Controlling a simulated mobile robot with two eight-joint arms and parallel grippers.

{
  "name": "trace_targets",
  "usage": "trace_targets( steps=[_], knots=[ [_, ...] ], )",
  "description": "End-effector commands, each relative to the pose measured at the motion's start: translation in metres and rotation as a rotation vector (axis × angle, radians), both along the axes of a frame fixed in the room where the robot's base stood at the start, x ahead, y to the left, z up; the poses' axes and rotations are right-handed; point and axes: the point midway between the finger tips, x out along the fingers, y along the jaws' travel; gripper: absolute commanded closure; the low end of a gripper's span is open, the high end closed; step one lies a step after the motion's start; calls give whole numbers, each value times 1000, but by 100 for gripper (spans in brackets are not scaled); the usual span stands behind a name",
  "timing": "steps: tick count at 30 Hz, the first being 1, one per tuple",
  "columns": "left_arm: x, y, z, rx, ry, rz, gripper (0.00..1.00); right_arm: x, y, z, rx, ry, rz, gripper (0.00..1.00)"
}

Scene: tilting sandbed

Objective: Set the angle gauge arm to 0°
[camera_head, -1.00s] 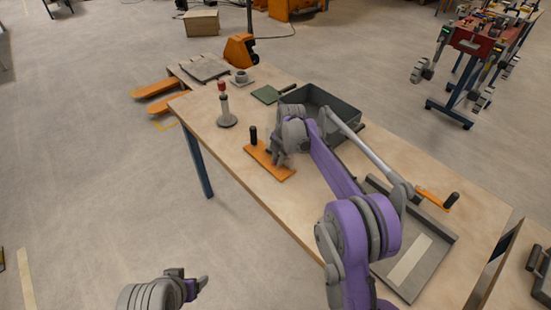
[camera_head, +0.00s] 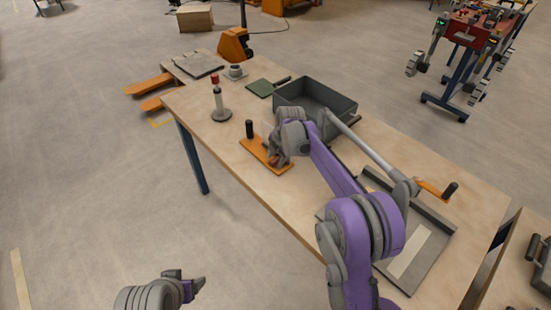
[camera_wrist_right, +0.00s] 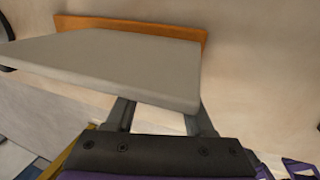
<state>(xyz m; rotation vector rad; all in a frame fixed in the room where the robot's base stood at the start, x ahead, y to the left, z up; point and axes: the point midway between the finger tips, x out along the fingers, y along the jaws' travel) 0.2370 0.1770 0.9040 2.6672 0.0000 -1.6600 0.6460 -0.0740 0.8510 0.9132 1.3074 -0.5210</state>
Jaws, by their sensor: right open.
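An orange board with an upright black knob (camera_head: 249,130) lies near the left edge of the wooden table. My right gripper (camera_head: 277,158) is over the board's right part and hides some of it. In the right wrist view, a flat grey plate (camera_wrist_right: 110,65) is close in front of my right gripper, with the orange board (camera_wrist_right: 140,26) behind it. The gripper's fingers are spread and their tips are hidden behind the plate. I cannot tell which part is the gauge arm, and no scale is readable. My left gripper (camera_head: 188,288) is off the table, its jaws unclear.
A dark grey box (camera_head: 338,99) is behind my right arm. A red-topped post (camera_head: 219,100) stands farther back. The table's left front is bare.

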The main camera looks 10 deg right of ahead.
Motion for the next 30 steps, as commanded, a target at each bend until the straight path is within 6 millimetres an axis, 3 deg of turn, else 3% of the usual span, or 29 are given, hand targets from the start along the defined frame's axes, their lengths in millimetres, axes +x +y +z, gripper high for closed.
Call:
trace_targets(
  steps=[5, 18, 30],
  knots=[
    [0, 0, 0, 0, 0, 0, 28, -4, -3, 15, 0, 0, 0, 47],
    [1, 0, 3, 0, -1, 0, 28, -21, -16, 92, 0, 0, -1, 47],
    [1, 0, 3, 0, -1, 0, 28, -24, -18, 104, 0, 0, 0, 47]
  ],
)
